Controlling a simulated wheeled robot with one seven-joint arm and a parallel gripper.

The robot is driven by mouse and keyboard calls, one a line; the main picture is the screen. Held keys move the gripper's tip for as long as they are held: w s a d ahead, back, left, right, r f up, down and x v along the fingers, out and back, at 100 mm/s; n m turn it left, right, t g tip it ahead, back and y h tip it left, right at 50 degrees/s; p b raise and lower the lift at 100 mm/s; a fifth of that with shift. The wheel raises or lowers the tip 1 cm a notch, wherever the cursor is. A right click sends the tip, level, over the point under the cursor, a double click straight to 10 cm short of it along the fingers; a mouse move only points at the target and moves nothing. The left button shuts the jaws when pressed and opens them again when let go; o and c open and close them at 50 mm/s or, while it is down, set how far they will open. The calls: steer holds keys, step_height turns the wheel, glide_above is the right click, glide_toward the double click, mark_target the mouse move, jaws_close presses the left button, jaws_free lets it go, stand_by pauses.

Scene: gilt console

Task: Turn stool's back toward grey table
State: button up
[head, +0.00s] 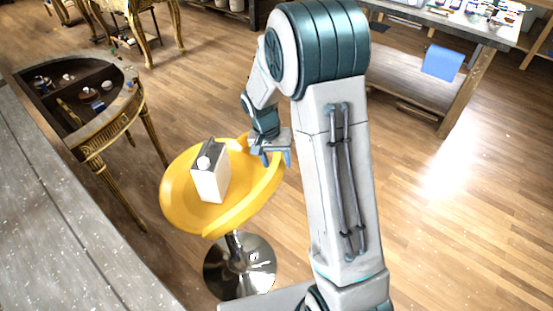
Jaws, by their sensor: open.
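The yellow stool (178,200) stands on a round chrome base (240,268) in the middle of the head view. Its raised back (250,205) curves along the right and near side of the seat. A white carton with a dark top and white cap (208,182) stands upright on the seat. My gripper (277,158) is open at the upper right end of the back's rim; whether it touches or straddles the rim I cannot tell. A grey plank-topped table (60,225) fills the lower left, on the side away from the stool's back.
Wood floor is clear at right.

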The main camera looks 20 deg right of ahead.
steer(key=shift+d+f, duration=0.1)
steer(key=shift+f, duration=0.15)
jaws_close()
steer(key=shift+s, duration=0.15)
